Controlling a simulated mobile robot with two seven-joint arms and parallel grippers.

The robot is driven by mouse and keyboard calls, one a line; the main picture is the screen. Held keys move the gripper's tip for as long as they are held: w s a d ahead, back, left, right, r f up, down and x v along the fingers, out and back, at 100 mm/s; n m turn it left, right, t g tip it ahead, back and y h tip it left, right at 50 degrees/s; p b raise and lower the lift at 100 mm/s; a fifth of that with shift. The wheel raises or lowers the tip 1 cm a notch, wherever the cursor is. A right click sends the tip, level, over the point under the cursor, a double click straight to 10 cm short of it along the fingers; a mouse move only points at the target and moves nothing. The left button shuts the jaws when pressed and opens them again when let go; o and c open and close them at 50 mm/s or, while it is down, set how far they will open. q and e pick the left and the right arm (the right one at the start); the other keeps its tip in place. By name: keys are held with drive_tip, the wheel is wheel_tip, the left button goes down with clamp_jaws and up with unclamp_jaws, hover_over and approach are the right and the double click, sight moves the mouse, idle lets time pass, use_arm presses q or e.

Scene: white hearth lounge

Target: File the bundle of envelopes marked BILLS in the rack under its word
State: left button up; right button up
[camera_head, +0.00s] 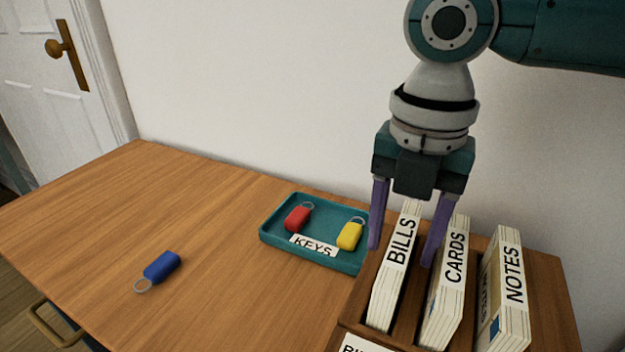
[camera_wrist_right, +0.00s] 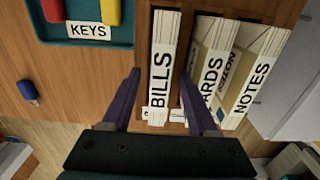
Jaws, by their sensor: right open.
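The BILLS bundle (camera_head: 394,275), cream envelopes with black lettering, stands in the leftmost compartment of the wooden rack (camera_head: 553,290). A label partly cut off at the picture's bottom edge, starting "BI", is on the rack's front at that compartment. My right gripper (camera_head: 401,256) points down, open, with one purple finger on each side of the BILLS bundle. The bundle also shows between the fingers in the wrist view (camera_wrist_right: 161,65). I cannot tell whether the fingers touch it. My left gripper is not in view.
The CARDS bundle (camera_head: 447,290) and the NOTES bundle (camera_head: 505,295) stand in the compartments to the right. A teal KEYS tray (camera_head: 275,240) holds a red fob (camera_head: 298,217) and a yellow fob (camera_head: 350,234). A blue fob (camera_head: 162,266) lies on the table, left part mostly clear.

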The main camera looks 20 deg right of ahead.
wheel_tip(320, 180, up, 11)
drive_tip(key=p, duration=0.2)
drive_tip(key=s+a+f+m+t+y, duration=0.1)
drive_tip(key=s+a+f+m+y, duration=0.1)
drive_tip(key=s+a+f+m, duration=0.3)
drive_tip(key=s+a+f+m+t+y, duration=0.1)
drive_tip(key=s+a+f+m, duration=0.1)
drive_tip(key=a+f+m, duration=0.35)
drive_tip(key=s+d+m+h, duration=0.1)
drive_tip(key=s+d+m, duration=0.1)
drive_tip(key=s+m, duration=0.1)
drive_tip(key=s+d+m+t, duration=0.1)
drive_tip(key=s+d+m, duration=0.1)
drive_tip(key=m, duration=0.4)
drive_tip(key=s+d+f+m+h, duration=0.1)
drive_tip(key=s+d+m, duration=0.2)
drive_tip(key=m, duration=0.1)
drive_tip(key=shift+s+f+m+t+h, duration=0.1)
drive_tip(key=shift+s+m+t+h, duration=0.15)
drive_tip(key=shift+s+t+h, duration=0.1)
drive_tip(key=shift+s+d, duration=0.15)
drive_tip(key=shift+d, duration=0.05)
